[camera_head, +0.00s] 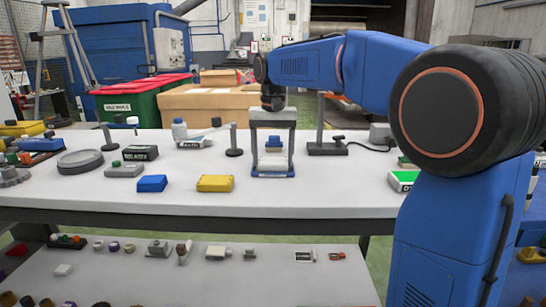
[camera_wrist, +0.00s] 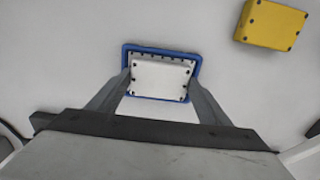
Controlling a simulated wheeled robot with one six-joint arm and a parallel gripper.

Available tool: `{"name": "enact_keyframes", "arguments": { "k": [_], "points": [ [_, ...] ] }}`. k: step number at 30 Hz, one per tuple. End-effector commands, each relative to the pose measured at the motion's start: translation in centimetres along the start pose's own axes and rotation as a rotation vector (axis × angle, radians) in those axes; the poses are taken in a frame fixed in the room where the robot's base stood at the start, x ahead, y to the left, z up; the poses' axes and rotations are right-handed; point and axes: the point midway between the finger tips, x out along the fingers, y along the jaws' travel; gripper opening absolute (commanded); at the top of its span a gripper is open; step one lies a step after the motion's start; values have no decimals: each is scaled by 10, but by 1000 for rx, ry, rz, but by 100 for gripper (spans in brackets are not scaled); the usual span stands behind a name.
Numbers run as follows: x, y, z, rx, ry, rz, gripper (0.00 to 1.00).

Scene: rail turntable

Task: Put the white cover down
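The white cover (camera_wrist: 158,79) is a small pale plate with dark dots at its corners. It lies between the fingers of my gripper (camera_wrist: 160,78), with a finger against each side. My gripper (camera_head: 272,168) points down in the head view, its fingers on either side of the white cover (camera_head: 272,160). A blue-rimmed base (camera_wrist: 162,50) lies directly under the cover. Its blue edge (camera_head: 272,174) shows on the table in the head view. I cannot tell whether the cover touches it. A small blue piece (camera_head: 273,142) shows between the fingers above the cover.
On the white table (camera_head: 330,190), a yellow cover (camera_head: 215,183) and a blue cover (camera_head: 152,183) lie to the left. A dark-based post (camera_head: 326,148) stands right. The table front is clear.

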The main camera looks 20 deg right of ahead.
Motion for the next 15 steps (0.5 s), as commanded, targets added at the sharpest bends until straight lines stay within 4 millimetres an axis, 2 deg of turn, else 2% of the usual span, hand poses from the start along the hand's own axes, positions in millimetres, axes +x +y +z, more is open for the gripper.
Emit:
{"name": "enact_keyframes", "arguments": {
  "k": [1,9,15],
  "points": [
    [6,1,1,1,-14,7,89],
    [9,2,1,3,-19,10,89],
    [2,2,1,4,-19,10,89]
  ]
}}
